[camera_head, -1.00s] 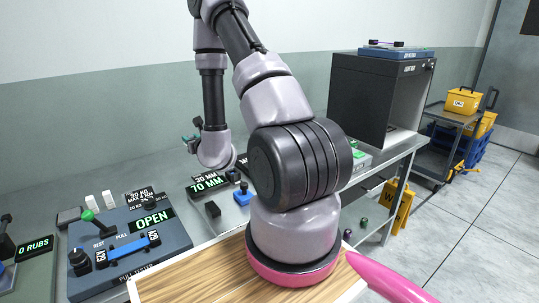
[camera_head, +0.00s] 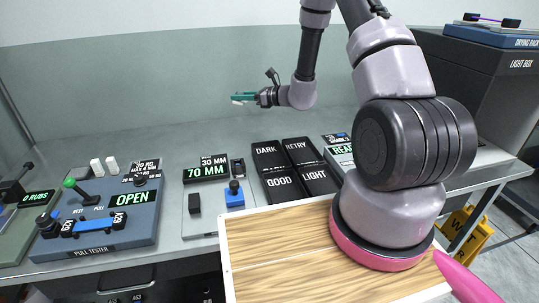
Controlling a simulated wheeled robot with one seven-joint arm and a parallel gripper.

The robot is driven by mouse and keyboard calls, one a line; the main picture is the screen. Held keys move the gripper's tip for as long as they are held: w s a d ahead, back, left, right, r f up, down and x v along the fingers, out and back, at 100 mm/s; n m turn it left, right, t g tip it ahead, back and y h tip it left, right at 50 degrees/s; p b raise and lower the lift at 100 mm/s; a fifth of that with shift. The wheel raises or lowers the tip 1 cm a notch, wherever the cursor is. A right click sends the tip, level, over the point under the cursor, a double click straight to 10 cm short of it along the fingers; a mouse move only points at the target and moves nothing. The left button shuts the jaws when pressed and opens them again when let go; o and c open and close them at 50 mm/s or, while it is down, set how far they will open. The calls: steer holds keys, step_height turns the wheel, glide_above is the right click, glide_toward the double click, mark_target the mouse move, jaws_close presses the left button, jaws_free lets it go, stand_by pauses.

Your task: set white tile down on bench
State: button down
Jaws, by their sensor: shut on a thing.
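My gripper (camera_head: 245,98) is in the air above the back part of the grey bench (camera_head: 250,141), pointing left. It is shut on a small pale piece at its teal fingertips, the white tile (camera_head: 238,102). Most of the tile is hidden by the fingers. The tile is apart from the bench top, with clear bench below it.
On the bench stand the pull tester (camera_head: 105,220), a 70 MM gauge (camera_head: 205,175), and black bins marked DARK (camera_head: 268,150), RETRY (camera_head: 300,148), GOOD (camera_head: 282,186) and LIGHT (camera_head: 318,180). A dark light box (camera_head: 480,85) is at right. The bench's back strip is free.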

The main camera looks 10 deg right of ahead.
mark_target(239, 145)
steer(key=n+g, duration=0.1)
steer(key=a+f+n+g+y, duration=0.1)
steer(key=a+n+g+y, duration=0.1)
steer(key=g, duration=0.1)
steer(key=shift+s+a+f, duration=0.15)
steer(key=shift+s+f, duration=0.1)
steer(key=shift+s, duration=0.15)
steer(key=f+n+g, duration=0.1)
steer(key=f+g, duration=0.1)
steer(key=f, duration=0.2)
steer(key=s+f+n+g+y, duration=0.1)
steer(key=f+n+g, duration=0.1)
steer(key=f, duration=0.3)
steer(key=s+f+n+g, duration=0.1)
steer(key=f+g, duration=0.1)
steer(key=f, duration=0.3)
steer(key=shift+n, duration=0.3)
steer(key=shift+f, duration=0.15)
